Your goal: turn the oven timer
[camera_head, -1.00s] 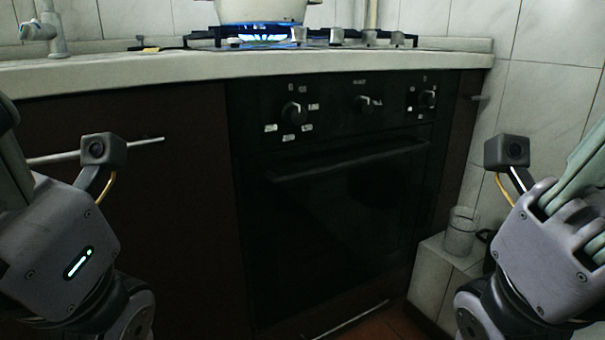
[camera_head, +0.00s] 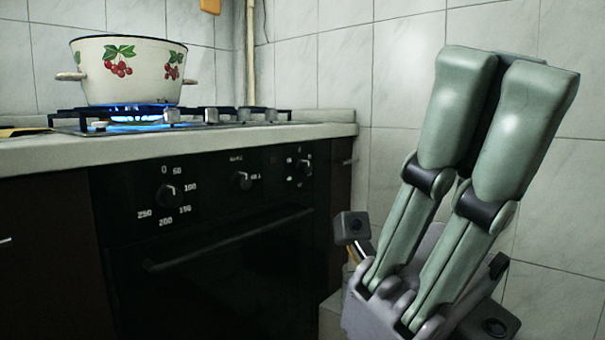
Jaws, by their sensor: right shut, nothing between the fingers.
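The black oven (camera_head: 215,270) is built in under the counter, its door shut. Its front panel carries three dark knobs in a row. The left knob (camera_head: 166,193) is ringed by white numbers from 0 to 250. The middle knob (camera_head: 241,180) has a small label above it that I cannot read clearly. The right knob (camera_head: 303,169) has small white marks beside it. I cannot tell from the markings which knob is the timer. My right gripper (camera_head: 503,68) is raised, fingers up and shut, empty, to the right of the panel and apart from all knobs. My left gripper is out of view.
A cream enamel pot (camera_head: 130,72) with cherries stands on the gas hob (camera_head: 235,117) over a lit blue flame. The pale counter edge (camera_head: 215,137) juts above the panel. The oven handle (camera_head: 230,238) runs below the knobs. A tiled wall (camera_head: 330,80) closes the right side.

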